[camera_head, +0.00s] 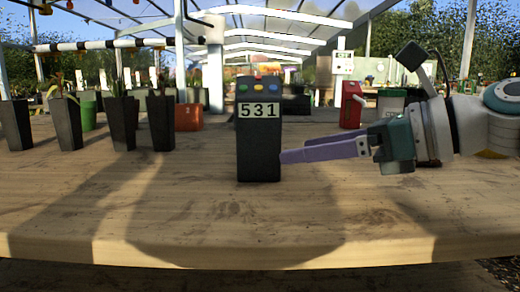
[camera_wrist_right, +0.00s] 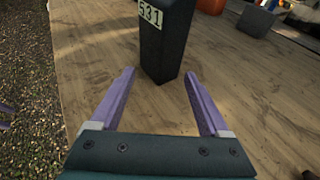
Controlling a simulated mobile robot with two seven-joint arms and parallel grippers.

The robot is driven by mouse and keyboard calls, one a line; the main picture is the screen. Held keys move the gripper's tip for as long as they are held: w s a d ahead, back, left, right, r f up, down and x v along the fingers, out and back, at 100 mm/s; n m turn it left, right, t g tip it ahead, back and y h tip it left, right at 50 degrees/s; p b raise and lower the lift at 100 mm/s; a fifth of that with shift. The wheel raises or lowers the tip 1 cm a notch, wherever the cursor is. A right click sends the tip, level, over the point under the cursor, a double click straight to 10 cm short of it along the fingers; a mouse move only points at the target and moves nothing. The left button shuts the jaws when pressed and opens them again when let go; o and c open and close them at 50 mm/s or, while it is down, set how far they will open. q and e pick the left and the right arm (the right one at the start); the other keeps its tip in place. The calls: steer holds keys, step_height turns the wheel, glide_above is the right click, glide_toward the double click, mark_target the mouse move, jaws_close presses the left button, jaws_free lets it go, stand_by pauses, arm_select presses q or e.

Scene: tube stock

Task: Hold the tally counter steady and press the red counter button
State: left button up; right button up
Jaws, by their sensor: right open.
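The tally counter (camera_head: 259,150) is a dark upright box on the wooden table, with 531 on its display (camera_head: 259,110). A small reddish spot shows at the top edge. My right gripper (camera_head: 284,157) is low at the counter's right side, its purple fingers level. In the right wrist view my right gripper (camera_wrist_right: 159,76) is open, with the counter's lower end (camera_wrist_right: 160,68) at the gap between its fingertips. Contact cannot be told. A purple piece at that view's left edge may be my left gripper (camera_wrist_right: 5,117).
Dark plant pots (camera_head: 66,122) stand on the left, with an orange-brown box (camera_head: 188,117) behind. The table (camera_head: 240,225) is clear in front of the counter.

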mark_target(264, 157)
steer(key=b+x, duration=0.4)
steer(key=shift+f, duration=0.45)
steer(key=shift+w+a, duration=0.4)
steer(key=shift+a, duration=0.2)
steer(key=shift+w+a, duration=0.45)
steer(key=shift+a, duration=0.15)
steer(key=shift+w+a+f, duration=0.25)
steer(key=shift+w+a, duration=0.05)
steer(key=shift+a, duration=0.15)
jaws_close()
